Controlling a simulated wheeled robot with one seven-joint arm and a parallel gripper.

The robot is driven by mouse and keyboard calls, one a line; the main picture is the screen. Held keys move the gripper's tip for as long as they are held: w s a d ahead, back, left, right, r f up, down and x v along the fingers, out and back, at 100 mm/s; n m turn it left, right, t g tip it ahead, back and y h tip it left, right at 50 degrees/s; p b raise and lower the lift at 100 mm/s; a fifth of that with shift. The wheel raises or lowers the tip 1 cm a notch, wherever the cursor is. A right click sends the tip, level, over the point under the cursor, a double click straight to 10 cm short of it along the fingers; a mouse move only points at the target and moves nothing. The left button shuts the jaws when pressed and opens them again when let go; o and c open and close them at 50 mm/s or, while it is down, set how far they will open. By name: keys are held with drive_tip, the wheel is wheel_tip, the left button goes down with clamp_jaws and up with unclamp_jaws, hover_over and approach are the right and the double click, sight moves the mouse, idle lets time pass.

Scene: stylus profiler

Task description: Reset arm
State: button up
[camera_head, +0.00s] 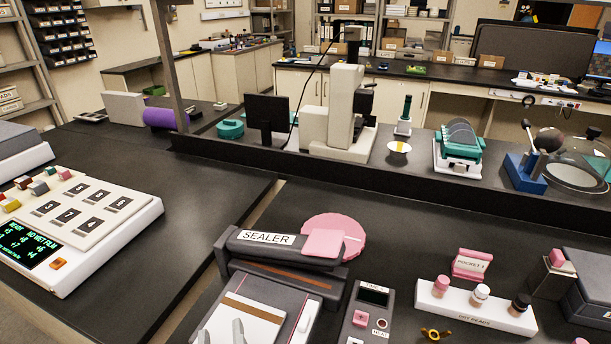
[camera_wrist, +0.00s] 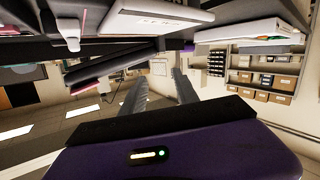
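My gripper (camera_wrist: 160,76) shows in the wrist view with two grey fingers apart and nothing between them. Its purple body (camera_wrist: 180,155) fills the bottom of that view. In the head view, pale grey tips that look like my fingers (camera_head: 220,330) rise at the bottom edge, in front of the sealer's white plate (camera_head: 250,310). I cannot tell how far they are from the plate. The rest of my arm is out of the head view. The dark sealer (camera_head: 285,245) stands just beyond, with a pink disc (camera_head: 335,232) behind it.
A timer box (camera_head: 368,312) and a white rack of small bottles (camera_head: 475,308) stand right of the sealer. A numbered keypad console (camera_head: 75,225) is at left. A raised back shelf holds a monitor (camera_head: 267,115) and instruments. Bare black bench (camera_head: 195,225) lies between console and sealer.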

drive_tip(key=s+d+f+n+y, duration=0.2)
drive_tip(key=d+f+y, duration=0.1)
drive_tip(key=shift+n, duration=0.3)
drive_tip(key=shift+n+y, duration=0.4)
drive_tip(key=shift+y, duration=0.3)
drive_tip(key=s+d, duration=0.1)
drive_tip(key=d, duration=0.1)
drive_tip(key=s+d+f, duration=0.1)
drive_tip(key=s+d, duration=0.2)
drive_tip(key=d, duration=0.2)
drive_tip(key=shift+s+d+f, duration=0.1)
drive_tip(key=shift+s+f, duration=0.15)
drive_tip(key=shift+f, duration=0.15)
drive_tip(key=s+d+f+m+h, duration=0.2)
drive_tip(key=s+d+m+h, duration=0.6)
drive_tip(key=s+d, duration=0.9)
drive_tip(key=d, duration=0.5)
drive_tip(key=shift+s+f, duration=0.3)
drive_tip(key=shift+s, duration=0.1)
